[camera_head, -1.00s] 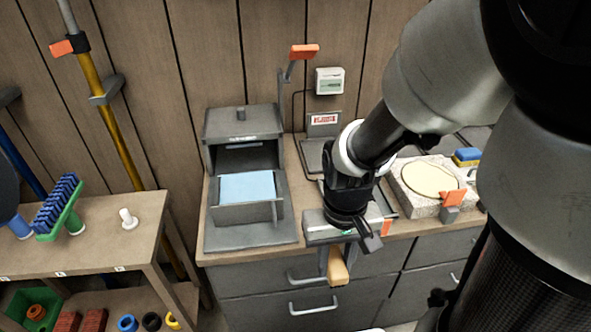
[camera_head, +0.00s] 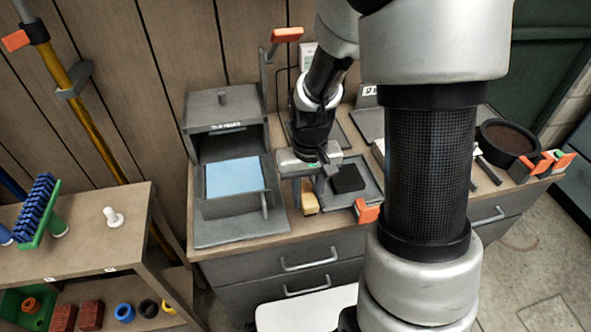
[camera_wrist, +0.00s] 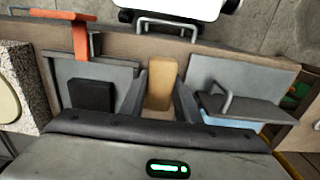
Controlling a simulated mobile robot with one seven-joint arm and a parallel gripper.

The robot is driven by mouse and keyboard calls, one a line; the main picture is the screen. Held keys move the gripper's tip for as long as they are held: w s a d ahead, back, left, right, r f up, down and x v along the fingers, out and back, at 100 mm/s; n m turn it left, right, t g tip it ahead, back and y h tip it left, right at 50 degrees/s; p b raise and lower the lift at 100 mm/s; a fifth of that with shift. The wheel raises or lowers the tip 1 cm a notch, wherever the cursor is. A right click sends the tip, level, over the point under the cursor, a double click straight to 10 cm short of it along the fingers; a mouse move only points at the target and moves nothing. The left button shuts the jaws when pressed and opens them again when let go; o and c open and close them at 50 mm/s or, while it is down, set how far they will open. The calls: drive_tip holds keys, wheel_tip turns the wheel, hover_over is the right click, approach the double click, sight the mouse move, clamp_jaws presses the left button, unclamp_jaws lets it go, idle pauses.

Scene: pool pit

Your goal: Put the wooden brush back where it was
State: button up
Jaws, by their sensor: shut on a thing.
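The wooden brush (camera_head: 309,203) shows as a tan block hanging under my gripper (camera_head: 309,186) in the head view. In the wrist view the brush (camera_wrist: 162,84) is between the two dark fingers of my gripper (camera_wrist: 161,98), which is shut on it. It is over the workbench top (camera_head: 240,247) near the front edge, between the grey box and a grey tray. Whether its underside touches the bench cannot be told. Bristles are not visible.
The open grey box (camera_head: 226,127) with a blue sheet (camera_head: 235,177) stands left of my gripper. A grey tray (camera_head: 368,197) with a black block (camera_head: 347,178) and an orange-handled lever (camera_head: 367,211) are on the right. A side shelf (camera_head: 80,240) holds a blue-bristled brush (camera_head: 36,212).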

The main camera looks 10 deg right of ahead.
drive_tip(key=w, duration=0.6)
drive_tip(key=shift+w, duration=0.1)
drive_tip(key=shift+w+f+b, duration=0.25)
drive_tip(key=shift+w+b, duration=0.05)
drive_tip(key=shift+b, duration=0.05)
drive_tip(key=shift+f+b, duration=0.4)
drive_tip(key=shift+f, duration=1.1)
drive_tip(key=shift+f, duration=0.2)
drive_tip(key=o, duration=0.7)
drive_tip(key=shift+o, duration=0.2)
